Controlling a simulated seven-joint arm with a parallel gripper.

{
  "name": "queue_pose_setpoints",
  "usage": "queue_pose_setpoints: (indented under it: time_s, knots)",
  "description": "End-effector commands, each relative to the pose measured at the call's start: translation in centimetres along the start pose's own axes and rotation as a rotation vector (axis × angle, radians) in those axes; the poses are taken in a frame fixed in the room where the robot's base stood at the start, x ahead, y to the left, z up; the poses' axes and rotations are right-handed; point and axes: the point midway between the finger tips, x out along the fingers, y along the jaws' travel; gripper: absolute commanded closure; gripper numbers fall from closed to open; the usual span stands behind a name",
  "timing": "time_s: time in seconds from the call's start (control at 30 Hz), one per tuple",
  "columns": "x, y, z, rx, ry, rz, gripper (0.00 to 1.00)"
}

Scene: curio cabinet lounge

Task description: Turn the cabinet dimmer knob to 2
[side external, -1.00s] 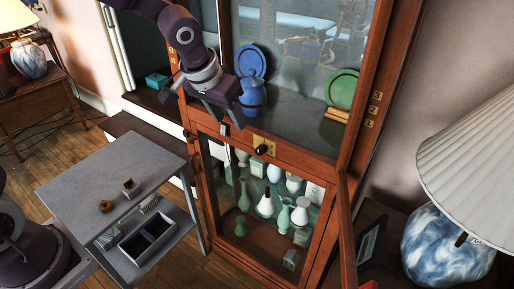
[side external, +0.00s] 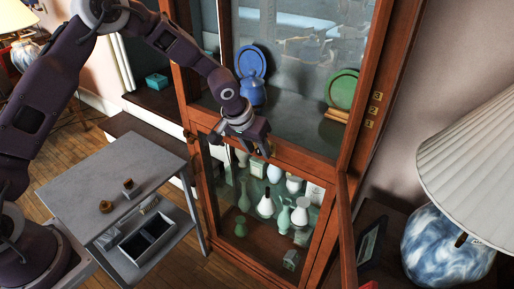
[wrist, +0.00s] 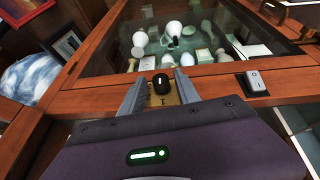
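The dimmer knob (wrist: 161,84) is small and black with a white pointer line. It stands on a brass plate (wrist: 172,99) on the cabinet's wooden rail. My gripper (wrist: 158,92) is open, with one finger to each side of the knob in the wrist view. I see gaps between the fingers and the knob, so neither clearly touches it. In the side view my gripper (side external: 254,146) is at the rail and hides most of the knob. The plate's markings are too small to read with certainty.
A grey rocker switch (wrist: 256,82) sits on the same rail beside the knob. Below is a glass pane with several pale vases (side external: 266,204) behind it. A blue jar (side external: 252,92) stands above. A cabinet door (side external: 346,235) hangs open at right. A grey table (side external: 110,180) stands at left.

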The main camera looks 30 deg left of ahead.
Motion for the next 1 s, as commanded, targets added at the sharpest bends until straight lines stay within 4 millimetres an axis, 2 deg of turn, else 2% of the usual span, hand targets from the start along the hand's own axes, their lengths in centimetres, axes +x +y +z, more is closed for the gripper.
queue_pose_setpoints:
  time_s: [0.03,0.17,0.57,1.0]
  knots:
    - [0.0,0.0,0.0,0.000,0.000,0.000,0.74]
    - [0.0,0.0,0.0,0.000,0.000,0.000,0.99]
    - [-0.1,0.2,0.0,0.024,0.003,-0.047,1.00]
    - [0.1,1.1,0.2,0.162,0.024,-0.370,1.00]
